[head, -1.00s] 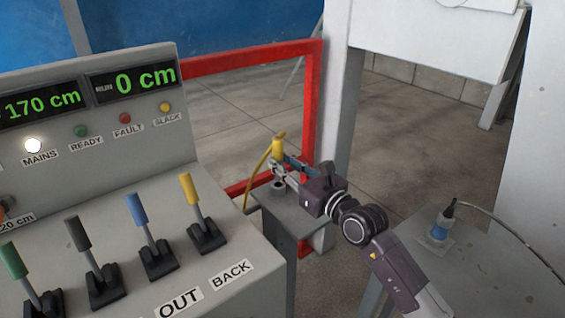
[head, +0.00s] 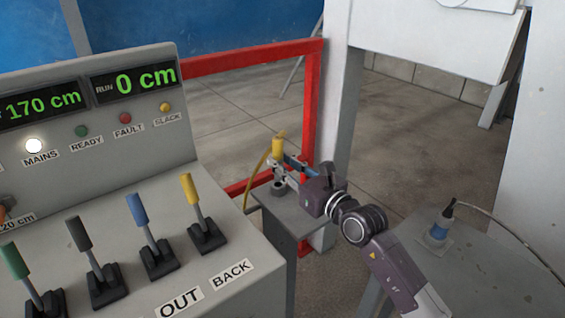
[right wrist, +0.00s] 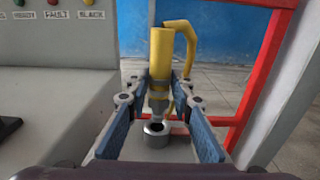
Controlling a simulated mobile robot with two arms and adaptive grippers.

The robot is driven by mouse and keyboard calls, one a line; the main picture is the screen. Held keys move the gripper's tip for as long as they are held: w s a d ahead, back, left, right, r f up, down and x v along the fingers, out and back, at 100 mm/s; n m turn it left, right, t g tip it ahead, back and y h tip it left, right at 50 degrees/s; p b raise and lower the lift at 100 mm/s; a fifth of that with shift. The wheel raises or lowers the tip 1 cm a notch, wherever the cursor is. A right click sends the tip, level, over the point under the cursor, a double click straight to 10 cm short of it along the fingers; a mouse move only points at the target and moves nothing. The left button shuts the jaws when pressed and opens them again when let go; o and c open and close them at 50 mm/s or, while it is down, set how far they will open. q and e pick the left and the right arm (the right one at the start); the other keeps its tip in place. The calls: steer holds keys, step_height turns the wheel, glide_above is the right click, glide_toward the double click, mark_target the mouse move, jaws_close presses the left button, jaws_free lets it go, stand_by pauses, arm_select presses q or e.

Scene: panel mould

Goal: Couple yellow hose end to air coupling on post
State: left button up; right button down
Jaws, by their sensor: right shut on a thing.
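The yellow hose end (head: 278,146) is upright in my right gripper (head: 281,164), with its yellow hose (head: 256,180) bending down on the left in the head view. In the right wrist view the yellow hose end (right wrist: 161,58) stands between the two fingers of my right gripper (right wrist: 159,88), which are shut on it. Its grey metal tip points down over the air coupling (right wrist: 156,130), a round metal socket with a dark opening. The tip appears just above or at the opening; contact cannot be told. The air coupling (head: 279,188) sits on top of the grey post (head: 290,215). My left gripper is out of view.
A control console (head: 130,245) with coloured levers stands close on the left. A red frame (head: 312,110) and a pale upright (head: 343,110) stand behind the post.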

steer(key=shift+f+b, duration=1.5)
steer(key=shift+f, duration=0.65)
steer(key=c, duration=1.6)
jaws_free()
